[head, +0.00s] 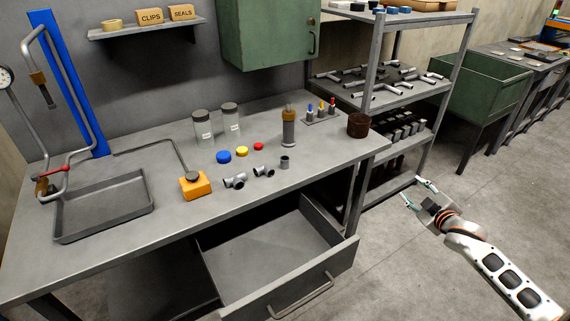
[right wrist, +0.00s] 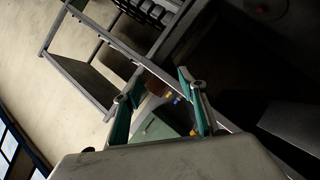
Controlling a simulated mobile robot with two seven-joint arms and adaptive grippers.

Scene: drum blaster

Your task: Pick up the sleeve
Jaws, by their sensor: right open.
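A short dark grey open cylinder, which looks like the sleeve (head: 285,162), stands upright on the workbench (head: 335,158), right of two grey pipe tees (head: 264,171) (head: 234,181). My right gripper (head: 420,194) is open and empty, out over the floor to the right of the bench and well apart from the sleeve. Its two teal-lined fingers also show spread in the right wrist view (right wrist: 160,85). I cannot make out the sleeve in that view. My left gripper is not in view.
A drawer (head: 265,250) stands open below the bench front. A brown cup (head: 358,125) is at the right end, near a shelf rack (head: 371,75).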

